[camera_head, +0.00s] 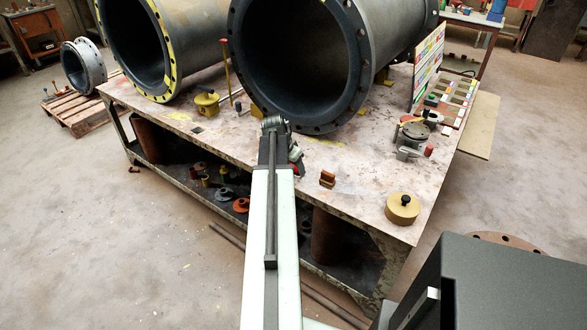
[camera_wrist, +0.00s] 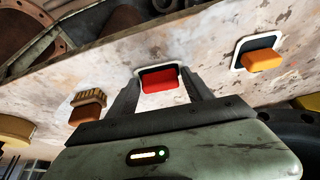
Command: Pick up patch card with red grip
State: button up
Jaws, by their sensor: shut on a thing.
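The patch card with red grip (camera_wrist: 162,82) is in the middle of the wrist view, a dark card with a pale rim and a red block on it. My gripper (camera_wrist: 162,92) is shut on it, with one dark finger on each side of the red block. In the head view a bit of red (camera_head: 295,156) shows beside the end of my arm; the fingers are mostly hidden there. I cannot tell whether the card touches the table. A similar card with an orange grip (camera_wrist: 264,61) is to the right in the wrist view.
The worn table (camera_head: 360,160) carries large flanged pipes (camera_head: 300,115) close behind my gripper. A brown brush (camera_head: 328,179) and a tan round weight with a black knob (camera_head: 403,208) stand to the right. A yellow pot (camera_head: 206,103) is at left.

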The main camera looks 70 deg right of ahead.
notch_tip(320, 180, up, 10)
jog(key=p, duration=0.9)
jog(key=shift+f, duration=0.1)
jog(key=o, duration=0.5)
jog(key=c, duration=0.3)
